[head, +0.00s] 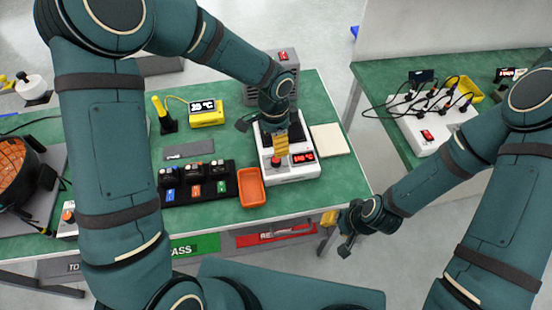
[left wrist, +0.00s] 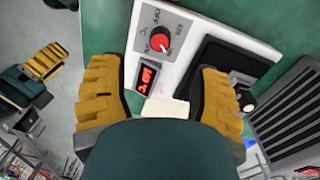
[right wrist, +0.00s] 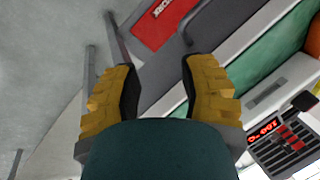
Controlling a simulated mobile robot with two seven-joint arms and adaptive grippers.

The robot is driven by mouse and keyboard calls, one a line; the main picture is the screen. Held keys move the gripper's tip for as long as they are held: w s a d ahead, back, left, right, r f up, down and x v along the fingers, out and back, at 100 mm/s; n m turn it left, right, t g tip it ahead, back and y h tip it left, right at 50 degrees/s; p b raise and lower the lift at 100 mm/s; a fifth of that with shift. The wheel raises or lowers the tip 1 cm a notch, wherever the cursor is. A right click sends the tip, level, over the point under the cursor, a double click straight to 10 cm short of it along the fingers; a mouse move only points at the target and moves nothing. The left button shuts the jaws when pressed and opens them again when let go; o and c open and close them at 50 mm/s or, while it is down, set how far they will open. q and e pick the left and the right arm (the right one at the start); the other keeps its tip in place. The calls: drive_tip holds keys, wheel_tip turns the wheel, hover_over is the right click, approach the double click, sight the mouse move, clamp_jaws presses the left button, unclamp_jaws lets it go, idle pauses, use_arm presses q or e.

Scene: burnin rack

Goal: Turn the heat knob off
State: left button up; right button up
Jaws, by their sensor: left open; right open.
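A red knob (head: 276,162) sits on the front panel of a white device (head: 292,174), beside a red digital display (head: 303,156). In the left wrist view the knob (left wrist: 160,43) is on a grey dial plate with small printed marks, which I cannot read surely. My left gripper (head: 281,146) is open above the device, just behind the knob; its fingers (left wrist: 157,85) are apart and empty, with the knob ahead between them. My right gripper (head: 338,230) is open and empty off the front right table edge; its fingers also show in the right wrist view (right wrist: 157,80).
An orange tray (head: 251,188) and a black rack with several small units (head: 198,186) stand left of the device. A white pad (head: 330,140) lies right. A smaller box with an orange-red knob (head: 68,216) is far left.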

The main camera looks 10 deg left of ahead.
sight(276, 160)
use_arm(q)
wheel_tip(276, 160, down, 9)
drive_tip(key=shift+s+d+r+b, duration=0.1)
drive_tip(key=shift+s+r+b, duration=0.05)
drive_tip(key=shift+b, duration=0.55)
drive_tip(key=shift+c, duration=0.2)
clamp_jaws()
